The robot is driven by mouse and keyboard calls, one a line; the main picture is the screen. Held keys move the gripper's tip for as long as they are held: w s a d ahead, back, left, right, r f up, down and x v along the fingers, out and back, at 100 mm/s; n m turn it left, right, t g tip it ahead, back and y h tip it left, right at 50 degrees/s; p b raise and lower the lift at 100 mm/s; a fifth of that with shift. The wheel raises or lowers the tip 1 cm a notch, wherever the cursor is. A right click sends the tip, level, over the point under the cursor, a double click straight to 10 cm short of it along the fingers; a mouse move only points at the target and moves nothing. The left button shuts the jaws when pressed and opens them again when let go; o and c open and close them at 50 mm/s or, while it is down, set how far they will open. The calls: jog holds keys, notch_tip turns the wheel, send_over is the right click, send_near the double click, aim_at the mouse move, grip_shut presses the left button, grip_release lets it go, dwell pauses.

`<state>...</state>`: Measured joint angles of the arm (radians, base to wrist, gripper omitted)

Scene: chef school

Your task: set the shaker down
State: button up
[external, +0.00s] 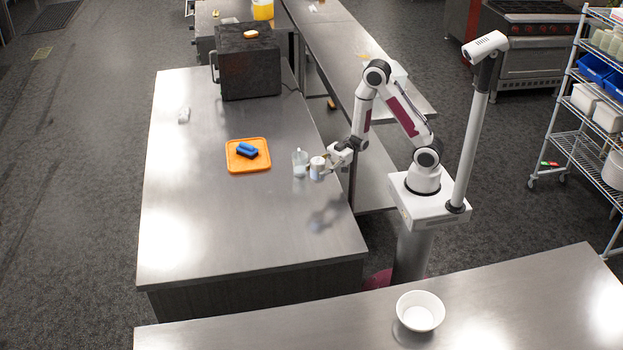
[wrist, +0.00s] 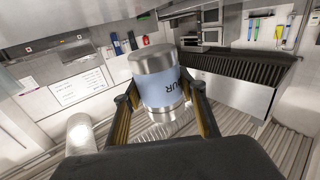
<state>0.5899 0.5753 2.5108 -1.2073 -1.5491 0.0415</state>
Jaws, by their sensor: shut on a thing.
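The shaker (external: 317,168) is a small cylinder with a pale blue body and metal ends. My gripper (external: 329,168) is shut on it and holds it over the right part of the steel table. In the wrist view the shaker (wrist: 160,85) sits between my two fingers (wrist: 160,108), with part of its lettering showing. A shadow lies on the table below and in front of it, so it appears to be above the surface. A clear cup (external: 300,163) stands just left of the shaker.
An orange tray (external: 235,165) with a blue object (external: 247,150) on it lies left of the cup. A dark oven-like box (external: 247,65) stands at the back. A small white item (external: 184,116) lies at the left. The front of the steel table (external: 230,230) is clear.

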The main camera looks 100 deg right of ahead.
jog(key=w+a+m+t+h, duration=0.1)
jog(key=w+m+t+h, duration=0.2)
jog(key=w+m+h, duration=0.4)
jog(key=shift+w+a+r+h, duration=0.2)
jog(key=shift+w+h, duration=1.3)
jog(key=shift+w, duration=1.2)
